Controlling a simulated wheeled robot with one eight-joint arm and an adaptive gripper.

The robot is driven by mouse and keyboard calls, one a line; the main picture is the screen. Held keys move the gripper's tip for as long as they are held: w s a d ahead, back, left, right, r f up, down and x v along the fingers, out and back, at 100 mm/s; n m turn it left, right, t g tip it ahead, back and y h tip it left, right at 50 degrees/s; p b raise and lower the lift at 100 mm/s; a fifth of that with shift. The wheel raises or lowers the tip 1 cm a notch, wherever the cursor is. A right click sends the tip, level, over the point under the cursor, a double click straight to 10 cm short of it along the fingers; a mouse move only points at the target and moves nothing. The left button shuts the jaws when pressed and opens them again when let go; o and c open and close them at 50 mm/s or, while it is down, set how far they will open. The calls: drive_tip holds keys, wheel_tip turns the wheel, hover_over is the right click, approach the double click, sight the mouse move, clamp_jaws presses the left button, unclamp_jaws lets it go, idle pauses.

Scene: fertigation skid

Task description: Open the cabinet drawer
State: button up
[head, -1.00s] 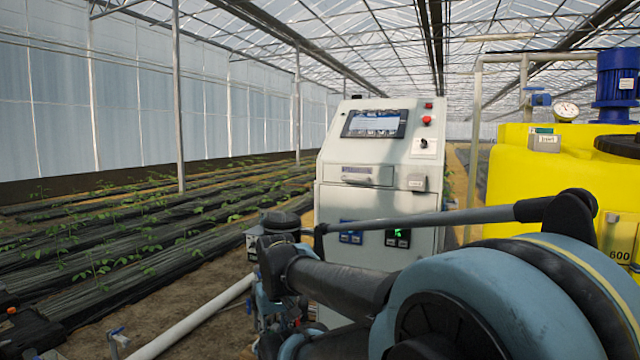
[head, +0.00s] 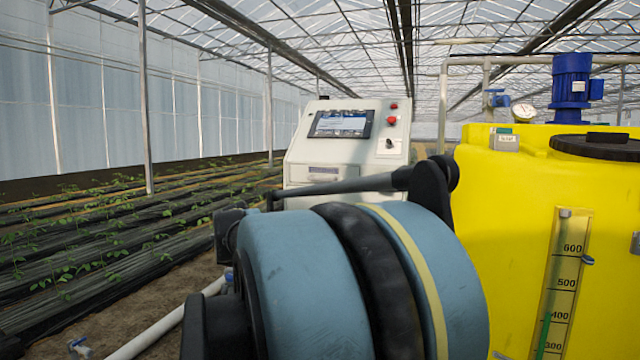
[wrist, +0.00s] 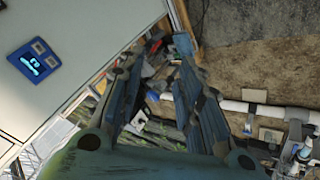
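The cabinet (head: 301,150) is a light grey console with a sloped screen panel, standing at the centre of the head view. The drawer front (head: 325,172) shows as a small panel with a grey label strip below the screen; my blue arm hides the cabinet below it. I cannot tell whether the drawer is fully shut. In the wrist view, a cabinet face (wrist: 75,45) with a blue meter fills the upper left. My gripper (wrist: 160,62) is open, with its two fingers apart and nothing between them, beside that face. The drawer is not identifiable in the wrist view.
A yellow tank (head: 500,230) with a level gauge and blue motor (head: 571,85) stands close on the right. A white pipe (head: 150,333) runs low at left. Pipes and fittings (wrist: 255,105) lie beyond my gripper. Planted rows (head: 90,240) extend left.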

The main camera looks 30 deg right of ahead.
drive_tip(key=w+d+r+n+t+h, duration=0.25)
drive_tip(key=w+d+r+h, duration=0.2)
drive_tip(key=d+r, duration=0.75)
drive_tip(key=w+d+r+n+t+h, duration=0.2)
drive_tip(key=w+d+r+n+h, duration=0.3)
drive_tip(key=d+r, duration=0.7)
drive_tip(key=y, duration=0.2)
approach(331, 172)
drive_tip(key=shift+m, duration=0.45)
drive_tip(key=shift+w+d+f, duration=0.45)
drive_tip(key=shift+w+f, duration=0.35)
drive_tip(key=shift+w, duration=0.2)
drive_tip(key=shift+w+d+f, duration=0.4)
drive_tip(key=shift+w+f, duration=0.45)
drive_tip(key=shift+w, duration=0.2)
drive_tip(key=shift+w+d+f, duration=0.45)
drive_tip(key=shift+w+f, duration=0.35)
drive_tip(key=shift+w, duration=0.2)
drive_tip(key=shift+c, duration=0.6)
